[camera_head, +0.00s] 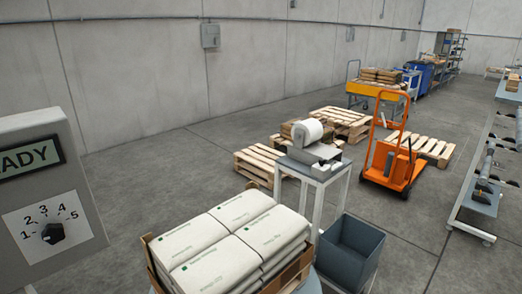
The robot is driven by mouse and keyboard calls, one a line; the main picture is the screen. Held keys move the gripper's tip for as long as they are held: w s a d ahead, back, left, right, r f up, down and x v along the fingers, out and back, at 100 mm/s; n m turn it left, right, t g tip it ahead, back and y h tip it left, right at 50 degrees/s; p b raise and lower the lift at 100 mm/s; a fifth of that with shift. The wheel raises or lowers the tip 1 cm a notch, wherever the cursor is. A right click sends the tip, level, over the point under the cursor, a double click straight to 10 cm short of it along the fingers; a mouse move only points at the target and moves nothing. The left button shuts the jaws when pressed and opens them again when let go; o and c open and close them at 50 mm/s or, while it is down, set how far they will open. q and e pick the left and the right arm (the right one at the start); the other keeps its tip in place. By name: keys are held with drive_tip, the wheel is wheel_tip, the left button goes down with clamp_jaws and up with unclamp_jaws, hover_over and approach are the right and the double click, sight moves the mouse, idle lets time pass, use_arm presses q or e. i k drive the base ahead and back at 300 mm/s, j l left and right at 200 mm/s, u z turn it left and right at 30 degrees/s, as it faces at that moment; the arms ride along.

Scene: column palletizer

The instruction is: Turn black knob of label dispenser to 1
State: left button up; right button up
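A black knob (52,233) sits on a white dial plate (72,238) with the numbers 1 to 5 around its top. The plate is on the front of a grey box (62,124) at the left edge, partly cut off by the frame. Which number the knob points to is too small to tell. Neither of my grippers is in view, and nothing touches the knob.
White sacks (235,235) lie in a cardboard tray (160,272) in front. Behind them a machine with a white roll (307,132) stands on a stand, beside a dark bin (350,250). Pallets (256,165), an orange lift truck (398,165) and a conveyor (487,190) stand farther off. Floor left of the pallets is clear.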

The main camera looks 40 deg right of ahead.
sight(322, 161)
drive_tip(key=l+u, duration=0.15)
drive_tip(key=l, duration=0.3)
drive_tip(key=l+u, duration=0.15)
drive_tip(key=l, duration=0.25)
drive_tip(key=l+u, duration=0.2)
drive_tip(key=l, duration=0.25)
drive_tip(key=k+l+u, duration=0.15)
drive_tip(key=l, duration=0.25)
drive_tip(key=l+u, duration=0.15)
drive_tip(key=l, duration=0.3)
drive_tip(key=k+l+u, duration=0.15)
drive_tip(key=l, duration=0.2)
drive_tip(key=k+l+u, duration=0.2)
drive_tip(key=l, duration=0.2)
